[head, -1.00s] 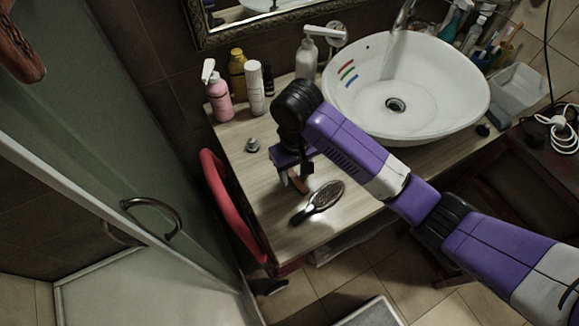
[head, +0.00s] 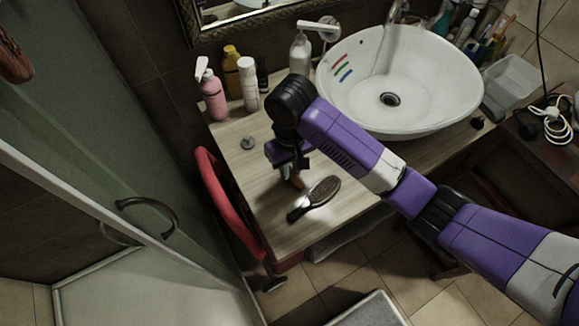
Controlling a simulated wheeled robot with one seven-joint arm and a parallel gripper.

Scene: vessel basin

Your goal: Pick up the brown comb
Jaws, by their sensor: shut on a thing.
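My gripper (head: 291,172) points down over the wooden counter, left of the basin. It is shut on a small brown piece, which I take to be the brown comb (head: 297,181). Most of this piece is hidden by the gripper, and I cannot tell whether it touches the counter. A dark oval hairbrush (head: 324,191) with a black handle lies on the counter just right of and in front of the gripper.
A white basin (head: 440,95) stands right of my arm. A pink pump bottle (head: 213,98), a yellow bottle (head: 231,68) and a white can (head: 249,88) stand at the back left. A red chair (head: 225,205) is at the counter's left edge. A small metal stopper (head: 247,143) lies nearby.

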